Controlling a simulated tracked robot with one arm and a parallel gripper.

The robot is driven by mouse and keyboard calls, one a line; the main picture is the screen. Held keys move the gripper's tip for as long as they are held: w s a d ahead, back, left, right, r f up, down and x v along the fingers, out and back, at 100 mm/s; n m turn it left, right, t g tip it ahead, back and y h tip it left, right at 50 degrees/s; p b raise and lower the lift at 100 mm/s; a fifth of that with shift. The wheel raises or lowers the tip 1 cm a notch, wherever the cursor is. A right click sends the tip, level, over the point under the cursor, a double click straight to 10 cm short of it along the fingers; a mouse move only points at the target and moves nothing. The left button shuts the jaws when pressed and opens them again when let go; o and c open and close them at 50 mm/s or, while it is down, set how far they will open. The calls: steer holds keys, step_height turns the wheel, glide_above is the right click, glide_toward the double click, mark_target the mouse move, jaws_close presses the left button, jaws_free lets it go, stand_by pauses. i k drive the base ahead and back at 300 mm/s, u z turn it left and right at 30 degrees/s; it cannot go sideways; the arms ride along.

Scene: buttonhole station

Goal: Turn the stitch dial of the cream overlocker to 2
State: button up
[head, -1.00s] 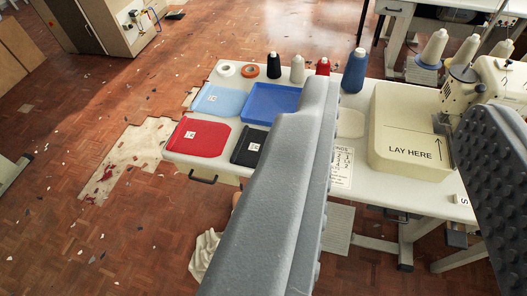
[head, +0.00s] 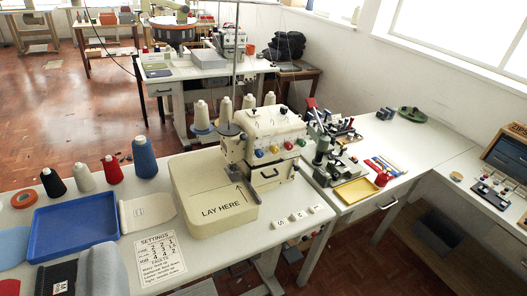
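The cream overlocker (head: 268,128) stands on the white table in the middle of the view, upright. A row of small coloured dials (head: 275,149) runs across its front. Which one is the stitch dial, and where any dial points, is too small to tell. A cream flat bed (head: 200,215) marked "LAY HERE" with an arrow sits at its left. The rest of my gripper is out of view or indistinct.
A printed "SETTINGS" card (head: 160,257) lies in front of the bed. Small lettered tiles (head: 297,216) lie right of it. A blue tray (head: 75,226) and thread cones (head: 145,157) are at left. A side table (head: 375,150) with tools and a yellow tray (head: 355,190) stands right.

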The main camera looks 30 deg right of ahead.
mark_target(282, 110)
steer(key=z, duration=1.95)
steer(key=i, duration=1.6)
steer(key=u, duration=1.85)
steer(key=i, duration=0.25)
steer(key=z, duration=0.2)
